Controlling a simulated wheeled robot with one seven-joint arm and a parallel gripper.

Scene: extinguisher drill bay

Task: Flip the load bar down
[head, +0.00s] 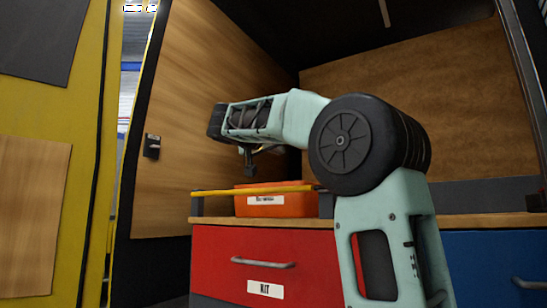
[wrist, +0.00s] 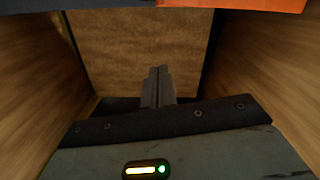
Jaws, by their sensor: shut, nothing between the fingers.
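The load bar (head: 222,192) is a thin yellow bar in the head view. My gripper (head: 250,173) hangs above the bar and bin, pointing down and apart from the bar as far as I can tell. In the wrist view the fingers (wrist: 157,72) are shut together with nothing between them. An orange surface (wrist: 230,5) shows at that view's top edge. I cannot make out the bar there.
A wooden counter (head: 435,221) carries the bin, above a red drawer (head: 215,255) labelled KIT and a blue drawer (head: 480,250). Wooden panels (head: 185,120) close in the left and back. A small dark fitting (head: 152,146) is on the left panel.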

